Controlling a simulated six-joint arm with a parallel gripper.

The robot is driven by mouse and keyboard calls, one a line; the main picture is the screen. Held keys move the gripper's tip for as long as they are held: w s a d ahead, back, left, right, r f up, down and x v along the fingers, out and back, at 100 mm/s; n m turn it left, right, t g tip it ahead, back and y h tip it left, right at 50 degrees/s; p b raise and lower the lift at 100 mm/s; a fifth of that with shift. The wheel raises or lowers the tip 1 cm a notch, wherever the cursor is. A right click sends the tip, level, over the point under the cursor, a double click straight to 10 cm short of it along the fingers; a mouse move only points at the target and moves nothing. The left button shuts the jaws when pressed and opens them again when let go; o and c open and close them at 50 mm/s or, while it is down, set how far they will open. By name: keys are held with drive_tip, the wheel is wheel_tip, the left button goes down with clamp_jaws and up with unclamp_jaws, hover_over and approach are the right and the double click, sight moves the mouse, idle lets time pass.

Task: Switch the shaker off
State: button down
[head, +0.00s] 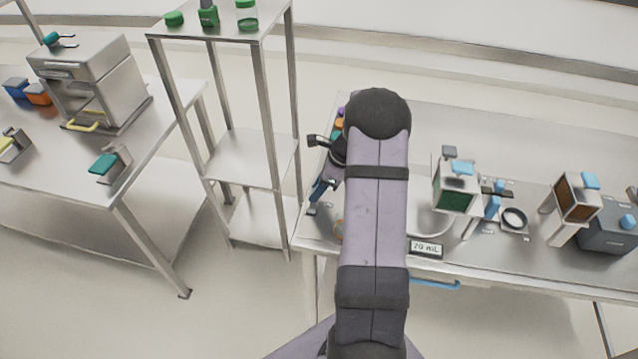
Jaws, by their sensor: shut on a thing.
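My gripper (320,188) is at the left end of the right-hand bench, partly hidden by my own arm. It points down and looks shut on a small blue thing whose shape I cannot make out. I cannot tell for sure which device is the shaker. Small orange and purple parts (340,122) show just behind my arm, at the back left of this bench. My arm hides most of what stands there, so no switch can be made out.
The right-hand bench (470,262) holds a green-windowed device (455,198), a round dish (514,219), a brown-windowed device (575,200), a grey box (606,238) and a "70 mL" display (426,248). A tall shelf (240,157) stands close left. Another bench (60,170) carries a large machine (90,80).

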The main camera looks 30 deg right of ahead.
drive_tip(key=shift+s+a, duration=0.1)
drive_tip(key=shift+a, duration=0.05)
drive_tip(key=c, duration=1.4)
unclamp_jaws()
drive_tip(key=shift+s, duration=0.1)
drive_tip(key=shift+c, duration=0.2)
drive_tip(key=shift+d+r, duration=0.2)
drive_tip(key=shift+r, duration=0.25)
drive_tip(key=b+v, duration=0.2)
drive_tip(key=v, duration=0.4)
drive_tip(key=shift+r, duration=0.2)
drive_tip(key=shift+s+a, duration=0.1)
